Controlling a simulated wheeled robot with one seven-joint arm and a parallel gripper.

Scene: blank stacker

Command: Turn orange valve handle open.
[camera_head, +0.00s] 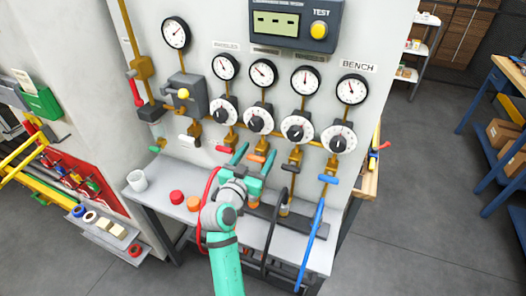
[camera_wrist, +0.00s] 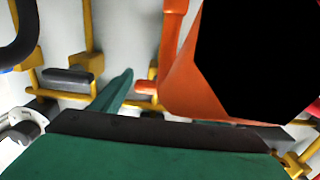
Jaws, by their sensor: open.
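The orange valve handle (camera_head: 257,158) is a short lever on the brass pipework below the second small gauge from the left. It lies roughly level. My gripper (camera_head: 258,153) is open, with one teal finger on each side of it; contact cannot be told. In the wrist view, a small orange end (camera_wrist: 147,87), which looks like this handle, shows beside one teal finger (camera_wrist: 115,92). A large orange body with a black face (camera_wrist: 182,85) fills much of that view and hides the other finger.
A red handle (camera_head: 224,149) is to the left, a black handle (camera_head: 288,167) and a blue handle (camera_head: 328,179) to the right. Red (camera_head: 203,215), black (camera_head: 270,235) and blue (camera_head: 311,245) hoses hang around my arm. A white mug (camera_head: 137,180) stands on the ledge.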

